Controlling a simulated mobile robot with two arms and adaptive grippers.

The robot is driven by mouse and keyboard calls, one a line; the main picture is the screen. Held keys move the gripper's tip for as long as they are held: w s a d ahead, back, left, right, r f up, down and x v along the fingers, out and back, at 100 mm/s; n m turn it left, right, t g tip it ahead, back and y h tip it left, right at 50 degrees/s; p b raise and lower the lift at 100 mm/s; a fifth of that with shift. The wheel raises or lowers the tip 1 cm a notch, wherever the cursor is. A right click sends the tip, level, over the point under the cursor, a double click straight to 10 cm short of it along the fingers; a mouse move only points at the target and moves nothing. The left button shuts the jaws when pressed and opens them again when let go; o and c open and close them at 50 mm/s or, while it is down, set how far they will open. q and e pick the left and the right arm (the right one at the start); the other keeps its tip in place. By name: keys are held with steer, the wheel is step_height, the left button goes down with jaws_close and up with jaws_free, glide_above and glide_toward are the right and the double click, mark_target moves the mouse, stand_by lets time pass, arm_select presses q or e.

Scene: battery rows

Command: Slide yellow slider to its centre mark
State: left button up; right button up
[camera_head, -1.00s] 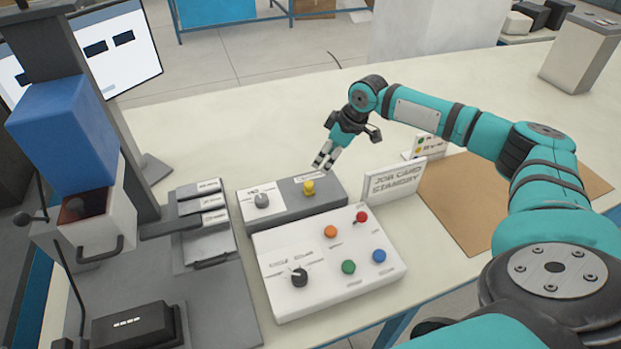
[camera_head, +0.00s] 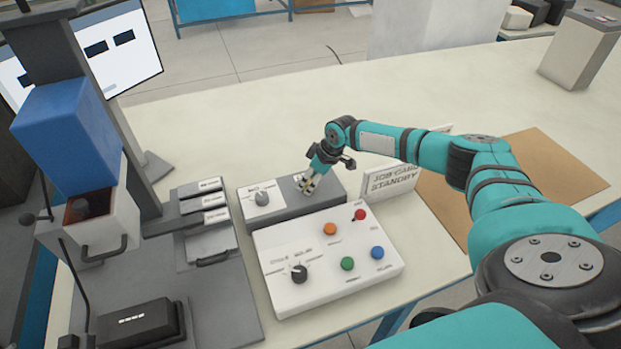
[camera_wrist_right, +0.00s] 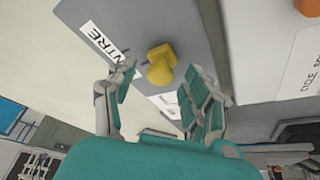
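The yellow slider (camera_wrist_right: 161,64) is a knob on a grey panel box (camera_head: 325,199). It shows clearly in the right wrist view beside a white label ending in "NTRE" (camera_wrist_right: 103,40). In the head view my right gripper's fingers mostly hide the knob, with only a little yellow showing. My right gripper (camera_head: 307,186) reaches down over the knob. In the wrist view its open fingers (camera_wrist_right: 160,72) stand on either side of the knob, with gaps visible; I cannot tell whether either finger touches it. My left gripper is out of view.
A grey dial (camera_head: 262,198) sits left of the slider on the same box. In front is a white panel (camera_head: 325,265) with several coloured buttons and a black dial. A "job card standby" sign (camera_head: 392,181) stands to the right.

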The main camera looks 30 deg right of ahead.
jaws_close()
steer(key=shift+s+d+f+b, duration=0.1)
steer(key=shift+d+b, duration=0.15)
steer(key=shift+d, duration=0.2)
steer(key=shift+s+d+f+b, duration=0.1)
steer(key=shift+d+b, duration=0.1)
steer(key=shift+d, duration=0.25)
steer(key=shift+s+d+r, duration=0.1)
steer(key=shift+d+r, duration=0.15)
steer(key=shift+d, duration=0.15)
jaws_free()
steer(key=v, duration=1.2)
steer(key=shift+s+f, duration=0.1)
